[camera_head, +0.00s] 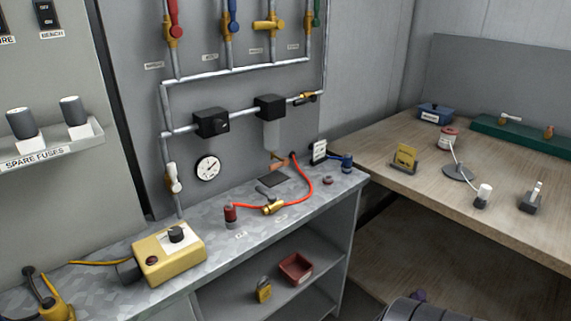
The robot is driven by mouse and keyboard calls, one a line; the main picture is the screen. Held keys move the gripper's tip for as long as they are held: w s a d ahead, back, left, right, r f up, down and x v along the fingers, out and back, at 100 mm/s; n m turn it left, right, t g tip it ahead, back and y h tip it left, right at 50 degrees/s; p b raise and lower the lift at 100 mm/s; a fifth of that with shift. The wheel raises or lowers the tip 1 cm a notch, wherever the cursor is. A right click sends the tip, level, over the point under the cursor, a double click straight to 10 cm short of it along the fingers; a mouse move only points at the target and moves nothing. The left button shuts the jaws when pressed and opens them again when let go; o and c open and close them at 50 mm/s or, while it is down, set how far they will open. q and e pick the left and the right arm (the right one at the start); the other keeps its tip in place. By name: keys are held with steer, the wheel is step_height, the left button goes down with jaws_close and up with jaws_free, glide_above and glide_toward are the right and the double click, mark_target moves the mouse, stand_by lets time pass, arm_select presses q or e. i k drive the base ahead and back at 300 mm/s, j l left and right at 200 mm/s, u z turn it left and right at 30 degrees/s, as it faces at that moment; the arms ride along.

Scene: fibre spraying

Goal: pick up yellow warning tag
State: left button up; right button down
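A small yellow tag (406,155) with dark markings stands tilted in a dark holder (404,168) on the wooden bench, near its left side. Its print is too small to read. Neither of my grippers shows in the head view. A dark rounded part at the bottom edge, right of centre, looks like one of my arm links, but no fingers are seen there.
The wooden bench (455,195) also bears a blue box (435,113), a reel (449,136), a round stand (459,172) and a green rack (520,133). The metal counter (222,259) holds a yellow control box (169,254) and a red hose (311,185). Pipes and valves line the wall.

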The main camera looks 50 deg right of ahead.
mark_target(263, 291)
steer(key=z, duration=1.45)
steer(key=i+l+u, duration=0.15)
steer(key=l, duration=0.15)
steer(key=l+u, duration=0.2)
steer(key=i+l+u, duration=0.15)
steer(key=l, duration=0.3)
